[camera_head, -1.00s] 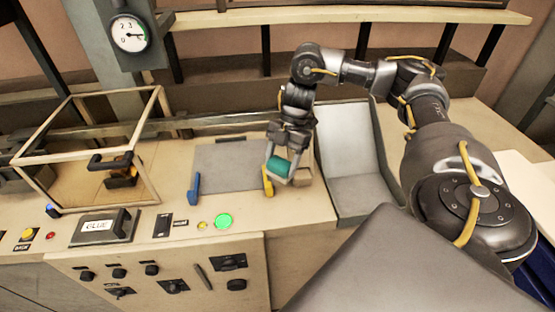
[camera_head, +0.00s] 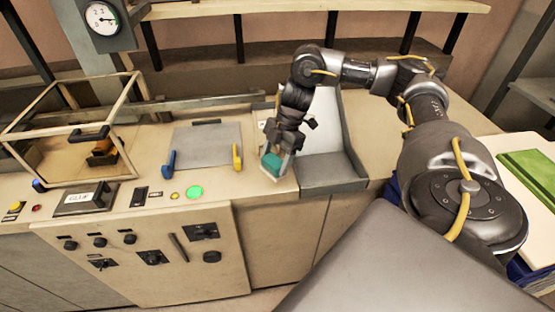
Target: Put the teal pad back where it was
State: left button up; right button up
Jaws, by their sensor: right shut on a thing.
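The teal pad (camera_head: 271,162) is a small teal block at the right end of the worktop, just left of the grey chute. My right gripper (camera_head: 275,165) is shut on it, with the fingers pointing down and a pale finger in front of part of the pad. I cannot tell whether the pad touches the worktop. My left gripper is not in view.
A grey plate (camera_head: 207,146) lies left of the pad, with a blue handle (camera_head: 169,162) and a yellow handle (camera_head: 237,157). The grey chute (camera_head: 333,172) is to the right. A framed clear box (camera_head: 70,155), a glue box (camera_head: 85,198) and a green button (camera_head: 194,192) lie left. A green sheet (camera_head: 530,175) lies far right.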

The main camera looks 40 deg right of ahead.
jog(key=m, duration=0.1)
jog(key=a+m+t, duration=0.1)
jog(key=m, duration=0.1)
jog(key=shift+a+f, duration=0.15)
jog(key=shift+f, duration=0.25)
pick_arm(q)
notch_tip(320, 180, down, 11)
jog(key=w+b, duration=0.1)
jog(key=b, duration=1)
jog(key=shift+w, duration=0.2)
pick_arm(e)
jog(key=a+f+m, duration=0.1)
jog(key=a+f, duration=0.2)
jog(key=a, duration=0.5)
jog(key=s+a+f+m+t, duration=0.1)
jog(key=a+f, duration=0.3)
jog(key=a, duration=0.4)
jog(key=shift+f+m+t+h, duration=0.15)
jog(key=shift+m+t+h, duration=0.2)
jog(key=shift+m, duration=0.35)
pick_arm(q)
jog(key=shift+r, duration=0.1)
